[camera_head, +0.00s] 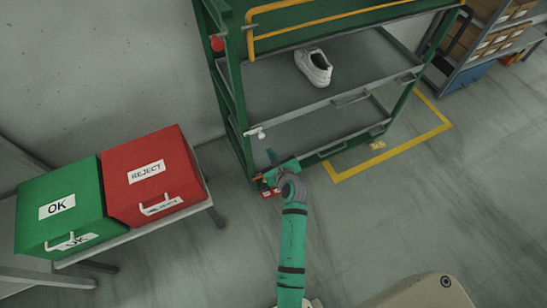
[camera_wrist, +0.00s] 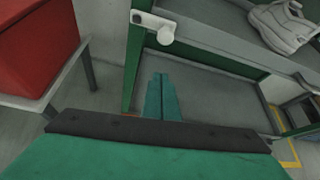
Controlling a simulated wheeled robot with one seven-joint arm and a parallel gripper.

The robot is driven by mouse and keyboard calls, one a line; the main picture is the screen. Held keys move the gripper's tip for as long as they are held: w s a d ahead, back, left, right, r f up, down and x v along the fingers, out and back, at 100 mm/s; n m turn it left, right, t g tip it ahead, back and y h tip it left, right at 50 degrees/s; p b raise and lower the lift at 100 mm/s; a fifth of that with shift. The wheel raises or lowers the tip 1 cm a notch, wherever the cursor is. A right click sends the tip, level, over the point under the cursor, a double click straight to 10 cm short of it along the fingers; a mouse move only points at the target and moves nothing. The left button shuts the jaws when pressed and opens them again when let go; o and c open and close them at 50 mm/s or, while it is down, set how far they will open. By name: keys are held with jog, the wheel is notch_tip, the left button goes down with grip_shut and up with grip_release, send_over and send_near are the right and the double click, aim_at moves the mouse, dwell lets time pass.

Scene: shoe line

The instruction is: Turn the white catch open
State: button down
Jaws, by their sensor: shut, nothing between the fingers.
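The white catch (camera_head: 255,132) is on the left post of the green rack, at the level of the middle shelf's front edge. In the wrist view the catch (camera_wrist: 158,27) is a pale plate with a rounded knob at its right end, above my fingertips. My gripper (camera_wrist: 161,77) is shut and empty, its green fingers pointing toward the rack just below the catch and apart from it. In the head view my gripper (camera_head: 271,157) is in front of the rack's lower left part.
A white shoe (camera_head: 314,67) sits on the middle shelf (camera_head: 270,97). A red REJECT box (camera_head: 150,172) and a green OK box (camera_head: 55,205) stand on a table at left. A red knob (camera_head: 217,44) is higher on the rack's post.

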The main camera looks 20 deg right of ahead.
jog(key=shift+w+a+r, duration=0.1)
jog(key=shift+w+r, duration=0.25)
jog(key=shift+w, duration=0.35)
jog(key=shift+w+a+r, duration=0.1)
jog(key=shift+w+r, duration=0.2)
jog(key=shift+w, duration=0.45)
jog(key=shift+w+a+r, duration=0.1)
jog(key=shift+w+r, duration=0.25)
jog(key=shift+w, duration=0.35)
